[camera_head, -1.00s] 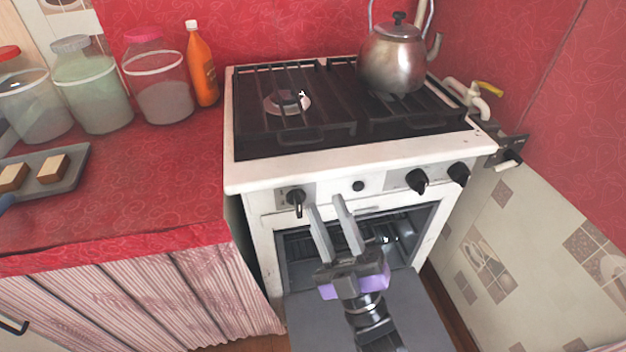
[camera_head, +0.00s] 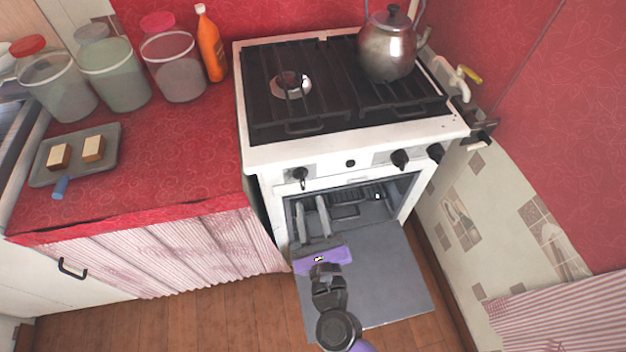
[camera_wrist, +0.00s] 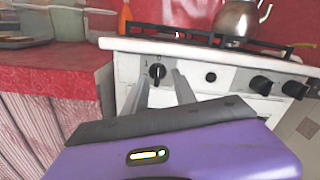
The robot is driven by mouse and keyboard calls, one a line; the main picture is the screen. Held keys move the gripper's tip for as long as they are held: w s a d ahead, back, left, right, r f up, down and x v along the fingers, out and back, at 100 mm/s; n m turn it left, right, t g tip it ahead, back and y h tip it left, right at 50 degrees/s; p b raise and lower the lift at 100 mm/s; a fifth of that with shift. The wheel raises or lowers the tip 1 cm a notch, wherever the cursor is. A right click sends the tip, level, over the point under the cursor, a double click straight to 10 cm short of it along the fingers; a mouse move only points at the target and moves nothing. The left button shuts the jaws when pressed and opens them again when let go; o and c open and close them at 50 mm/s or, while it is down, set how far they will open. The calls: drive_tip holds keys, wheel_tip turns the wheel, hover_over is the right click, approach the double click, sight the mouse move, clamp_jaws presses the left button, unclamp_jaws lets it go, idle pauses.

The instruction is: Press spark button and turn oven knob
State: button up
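The white stove's front panel holds a left black knob (camera_head: 300,175), a small round black button (camera_head: 350,163) right of it, and two more black knobs (camera_head: 400,159) (camera_head: 435,153) farther right. My gripper (camera_head: 310,200) is open and empty, its fingers appearing below the left knob, over the oven opening. In the wrist view, the left knob (camera_wrist: 157,71) shows between the two fingertips (camera_wrist: 162,77), with its grip about upright. The button (camera_wrist: 211,77) lies to the right of the fingers. I cannot tell how far the tips are from the panel.
The oven door (camera_head: 385,275) hangs open under my gripper. A kettle (camera_head: 387,50) stands on the back right of the hob. A red counter (camera_head: 180,165) at left holds jars, an orange bottle (camera_head: 210,45) and a tray (camera_head: 75,172). Wooden floor (camera_head: 210,318) is clear in front.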

sight(303, 184)
drive_tip(key=shift+w+a+f+m+b, duration=0.15)
drive_tip(key=shift+w+a+m, duration=0.4)
drive_tip(key=shift+w, duration=0.7)
drive_tip(key=shift+w+a+f+m+b, duration=0.1)
drive_tip(key=shift+w+a+m, duration=0.1)
drive_tip(key=shift+w+m, duration=0.8)
drive_tip(key=shift+w+a+f+m+b, duration=0.15)
drive_tip(key=shift+w+a+m, duration=0.25)
drive_tip(key=shift+w, duration=1.1)
drive_tip(key=shift+c, duration=0.2)
clamp_jaws()
